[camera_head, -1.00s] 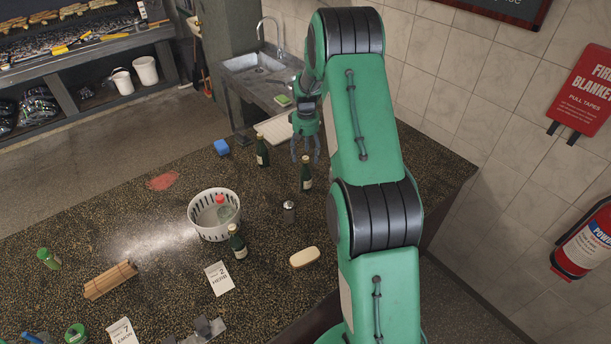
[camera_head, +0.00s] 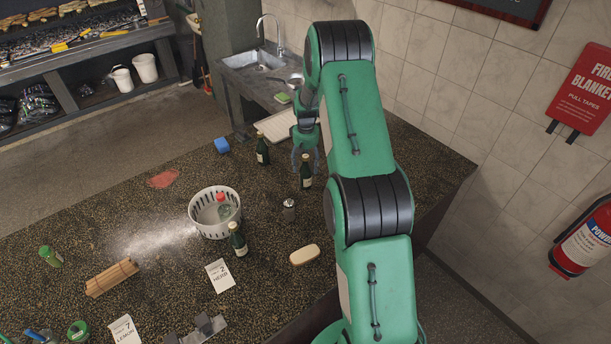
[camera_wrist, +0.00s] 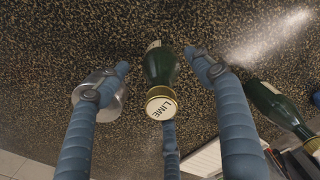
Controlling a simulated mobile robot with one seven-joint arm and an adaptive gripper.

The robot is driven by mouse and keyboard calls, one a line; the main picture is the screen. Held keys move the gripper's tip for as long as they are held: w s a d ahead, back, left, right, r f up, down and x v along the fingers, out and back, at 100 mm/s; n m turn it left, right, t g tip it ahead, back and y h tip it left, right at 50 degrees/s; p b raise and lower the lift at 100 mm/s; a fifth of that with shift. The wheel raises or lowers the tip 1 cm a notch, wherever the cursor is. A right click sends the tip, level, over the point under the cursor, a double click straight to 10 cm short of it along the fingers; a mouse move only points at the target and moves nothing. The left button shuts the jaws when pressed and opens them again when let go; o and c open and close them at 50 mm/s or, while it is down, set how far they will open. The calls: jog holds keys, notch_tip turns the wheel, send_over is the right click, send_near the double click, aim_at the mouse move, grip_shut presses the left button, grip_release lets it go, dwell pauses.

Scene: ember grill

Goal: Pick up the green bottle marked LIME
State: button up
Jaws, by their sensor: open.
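The dark green bottle marked LIME on its cap (camera_wrist: 160,103) stands upright in the wrist view, with its body (camera_wrist: 161,66) between my fingers. In the head view the bottle under my gripper (camera_head: 306,174) stands on the speckled counter, its top partly hidden by the fingers. My gripper (camera_head: 305,157) is open above and around the bottle's top. In the wrist view my gripper (camera_wrist: 163,75) has blue fingers left and right of the bottle and a third below the cap. I cannot tell whether any finger touches it.
A metal shaker (camera_head: 289,207) stands close by, also beside the left finger in the wrist view (camera_wrist: 108,108). Other dark green bottles stand behind left (camera_head: 262,152) and in front (camera_head: 238,241). A white basket (camera_head: 199,222) and beige block (camera_head: 304,255) are nearby.

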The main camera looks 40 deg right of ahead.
aim_at(306, 169)
jog(key=shift+f, duration=0.8)
jog(key=shift+f, duration=0.15)
jog(key=shift+a+f+p, duration=0.15)
jog(key=shift+f+p, duration=0.55)
jog(key=shift+f, duration=1.8)
jog(key=shift+c, duration=0.5)
grip_shut()
jog(key=shift+r, duration=0.25)
jog(key=shift+r+b, duration=0.3)
jog(key=shift+r, duration=0.4)
notch_tip(306, 169, up, 2)
jog(key=s+a+b, duration=0.1)
jog(key=s+a, duration=0.2)
jog(key=s, duration=0.4)
jog(key=s+a+r+b, duration=0.1)
jog(key=s+a, duration=0.3)
jog(key=s, duration=0.3)
jog(key=shift+a+b, duration=0.2)
jog(key=shift+b, duration=0.15)
